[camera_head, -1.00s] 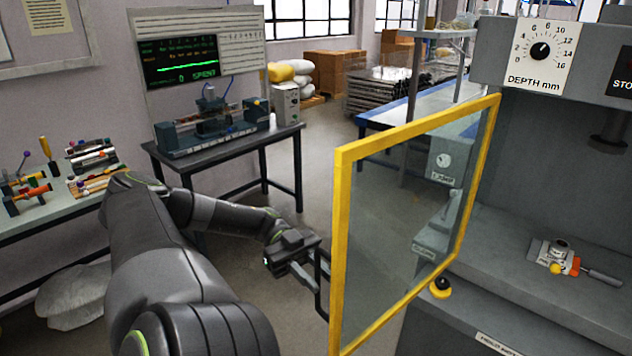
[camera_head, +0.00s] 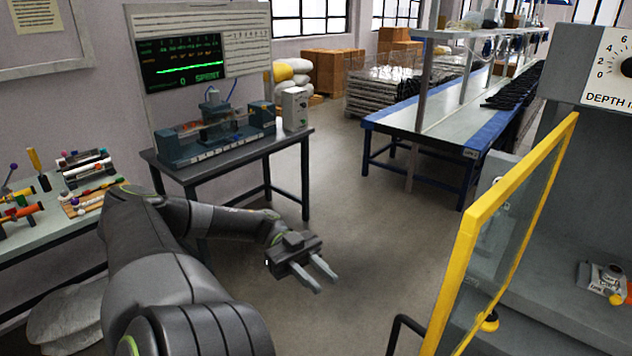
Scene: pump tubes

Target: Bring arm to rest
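My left arm comes in from the left, and my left gripper (camera_head: 320,280) is in the middle of the view over bare floor. Its two fingers are apart with nothing between them. It is clear of the yellow-framed glass door (camera_head: 462,262) and of the dark handle (camera_head: 398,330) on that door. My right arm and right gripper are not in view.
The press cabinet (camera_head: 590,160) with a depth dial stands at the right behind the door. A dark table (camera_head: 165,160) with a test rig (camera_head: 215,135) is at the back left. A side bench (camera_head: 60,232) holds tools. A long blue-edged bench (camera_head: 440,120) stands behind. The floor between is clear.

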